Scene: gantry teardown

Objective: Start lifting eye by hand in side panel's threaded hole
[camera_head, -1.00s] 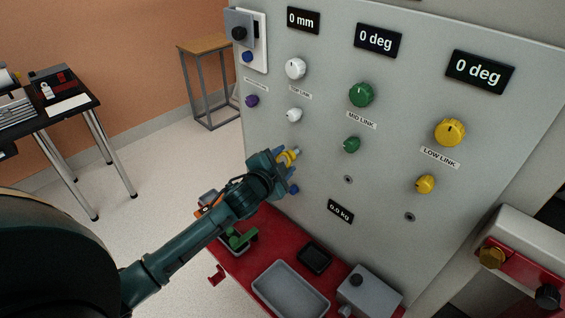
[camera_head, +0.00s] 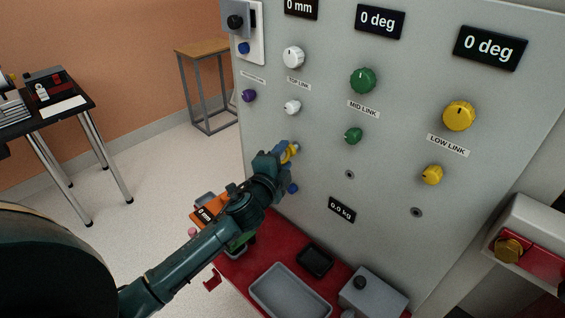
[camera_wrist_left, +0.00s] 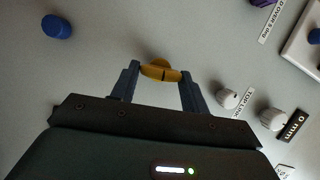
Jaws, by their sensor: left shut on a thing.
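The yellow lifting eye (camera_head: 291,152) is between the fingertips of my left gripper (camera_head: 285,156), which is shut on it close to the grey side panel (camera_head: 310,130). In the left wrist view the eye (camera_wrist_left: 160,70) sits between the two blue-grey fingers, the gripper (camera_wrist_left: 158,78) facing the panel. A small pale tip of the eye shows on its panel side in the head view. The hole in front of the eye is hidden, so I cannot tell whether its thread touches or enters it. My right gripper is out of view.
Below are a red shelf (camera_head: 245,275), a grey tray (camera_head: 290,290), a small black tray (camera_head: 314,260) and a grey box (camera_head: 374,293). A blue knob (camera_head: 292,188) juts from the panel near my gripper. White, green and yellow knobs stand to the right.

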